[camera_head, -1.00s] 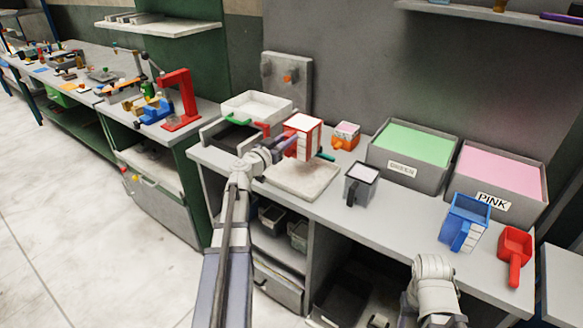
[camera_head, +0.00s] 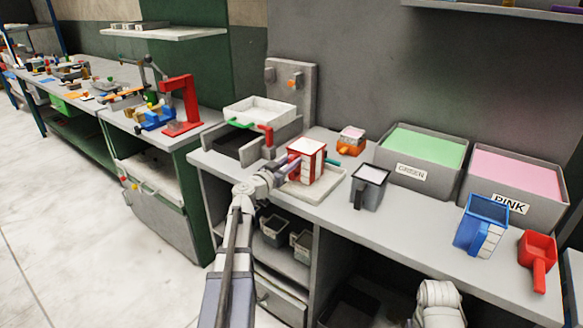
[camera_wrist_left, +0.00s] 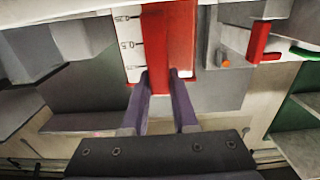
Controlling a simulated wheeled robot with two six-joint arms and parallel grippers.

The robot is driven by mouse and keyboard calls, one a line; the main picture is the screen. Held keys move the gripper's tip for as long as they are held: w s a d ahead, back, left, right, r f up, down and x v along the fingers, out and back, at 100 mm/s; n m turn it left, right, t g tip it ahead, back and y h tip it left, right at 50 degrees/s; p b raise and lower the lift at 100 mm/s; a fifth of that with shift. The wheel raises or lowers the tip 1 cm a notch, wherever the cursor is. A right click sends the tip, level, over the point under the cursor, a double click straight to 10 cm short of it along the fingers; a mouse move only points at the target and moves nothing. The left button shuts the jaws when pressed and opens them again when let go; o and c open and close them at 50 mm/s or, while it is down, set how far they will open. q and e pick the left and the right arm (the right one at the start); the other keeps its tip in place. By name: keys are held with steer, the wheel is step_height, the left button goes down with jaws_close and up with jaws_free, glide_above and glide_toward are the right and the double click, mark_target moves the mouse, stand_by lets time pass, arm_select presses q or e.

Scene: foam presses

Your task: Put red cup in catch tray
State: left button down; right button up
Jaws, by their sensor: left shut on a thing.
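The red cup (camera_head: 306,162), a box-shaped cup with white marked panels, is upright at the shallow pale catch tray (camera_head: 329,192) on the counter. It appears within the tray's outline, but I cannot tell whether its base touches the tray. My left gripper (camera_head: 284,173) reaches in from the left and is shut on the cup's handle. In the left wrist view, the two purple fingers (camera_wrist_left: 162,95) close on a red upright strip of the cup (camera_wrist_left: 180,40). My right arm's wrist shows at the bottom right, but its fingers are out of view.
A grey cup (camera_head: 369,188) stands just right of the tray, and a small orange-and-white cup (camera_head: 351,141) behind it. Green (camera_head: 408,170) and pink (camera_head: 500,203) bins, a blue cup (camera_head: 482,226) and a red scoop (camera_head: 538,258) are farther right. A press (camera_head: 290,95) stands behind left.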

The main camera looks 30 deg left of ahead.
arm_select(q)
steer(key=shift+f, duration=0.1)
steer(key=c, duration=0.7)
jaws_free()
steer(key=shift+s+r, duration=0.15)
steer(key=shift+r, duration=0.1)
steer(key=s, duration=0.7)
steer(key=s+a, duration=0.1)
steer(key=s, duration=0.3)
steer(key=shift+s, duration=0.35)
